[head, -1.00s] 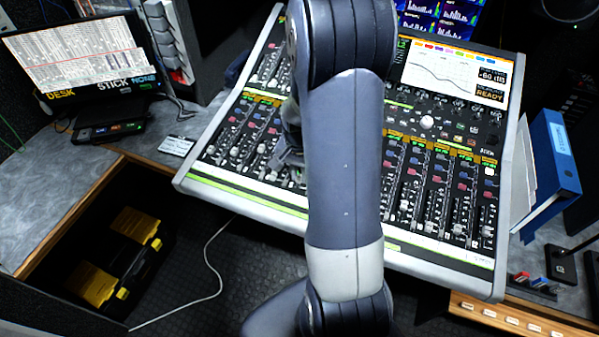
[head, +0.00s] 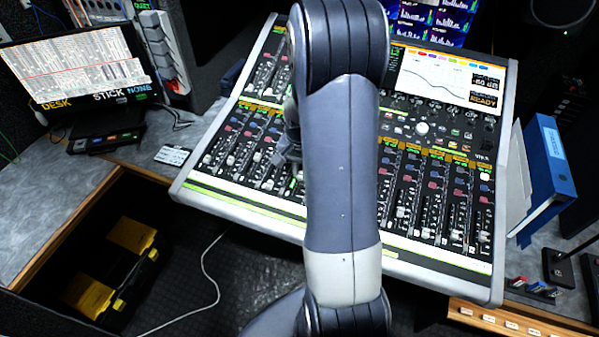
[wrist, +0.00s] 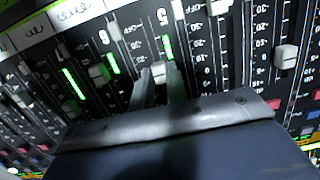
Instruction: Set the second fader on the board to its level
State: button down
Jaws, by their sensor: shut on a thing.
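The mixing board (head: 232,212) fills the middle of the head view, with rows of faders, knobs and a lit screen (head: 440,80) reading "-60 dB" and "READY". My gripper (head: 285,152) is down at the left half of the board, partly hidden behind my arm. In the wrist view, my gripper (wrist: 158,78) has one finger on each side of a pale fader cap (wrist: 158,70) and is shut on it. This cap is in the strip marked "5", beside a green level bar. Which fader in order this is, I cannot tell.
Other fader caps (wrist: 286,57) stand close on both sides. A blue binder (head: 550,160) is right of the board, with a small stand (head: 560,270) below it. A yellow-and-black case (head: 115,265) lies on the floor.

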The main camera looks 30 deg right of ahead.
jog(key=c, duration=1.4)
grip_release()
notch_tip(320, 180, up, 11)
jog(key=shift+f, duration=0.15)
notch_tip(320, 180, down, 11)
jog(key=shift+r, duration=0.15)
jog(key=shift+s+a, duration=0.55)
jog(key=shift+a, duration=0.25)
jog(key=shift+s+a+f, duration=0.2)
jog(key=shift+s+a, duration=0.1)
jog(key=shift+a, duration=0.05)
